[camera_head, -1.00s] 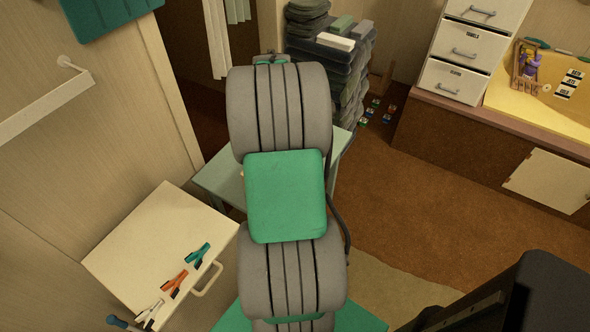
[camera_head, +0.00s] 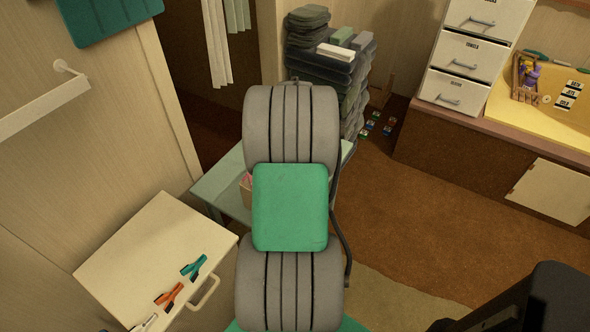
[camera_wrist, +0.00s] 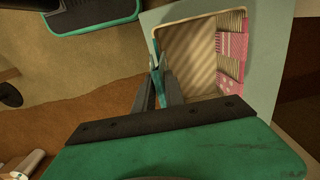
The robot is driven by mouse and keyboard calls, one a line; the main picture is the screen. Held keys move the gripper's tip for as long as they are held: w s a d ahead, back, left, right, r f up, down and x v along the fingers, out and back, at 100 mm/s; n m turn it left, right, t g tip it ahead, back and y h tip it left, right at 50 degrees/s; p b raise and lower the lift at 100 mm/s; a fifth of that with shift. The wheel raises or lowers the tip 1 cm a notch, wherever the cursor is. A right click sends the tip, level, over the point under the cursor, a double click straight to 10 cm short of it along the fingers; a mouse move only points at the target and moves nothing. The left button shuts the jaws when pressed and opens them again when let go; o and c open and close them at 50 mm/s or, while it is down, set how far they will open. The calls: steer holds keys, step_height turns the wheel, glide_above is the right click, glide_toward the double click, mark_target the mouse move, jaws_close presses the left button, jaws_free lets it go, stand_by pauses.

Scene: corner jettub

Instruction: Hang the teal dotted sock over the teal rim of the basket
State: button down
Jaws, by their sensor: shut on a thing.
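In the wrist view my gripper (camera_wrist: 159,76) is shut on a narrow teal strip, the teal dotted sock (camera_wrist: 161,90), seen edge-on between the fingers. Its dots and lower end are hard to make out. The fingertips are at the left rim of the basket (camera_wrist: 195,60), which has a beige striped inside. I cannot tell whether the sock touches the rim or crosses it. In the head view my arm hides the gripper, the sock and most of the basket; only a small piece of the basket (camera_head: 246,186) shows left of the arm.
Pink patterned cloths (camera_wrist: 231,50) hang on the basket's right side. The basket stands on a pale green table (camera_head: 215,190). A cream cabinet (camera_head: 145,250) with coloured clips is at the left. Stacked dark towels (camera_head: 325,80) stand behind. Brown floor (camera_head: 420,190) is open at the right.

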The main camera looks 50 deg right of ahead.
steer(key=shift+f+b, duration=2.75)
steer(key=shift+f, duration=2.4)
steer(key=c, duration=1.3)
jaws_free()
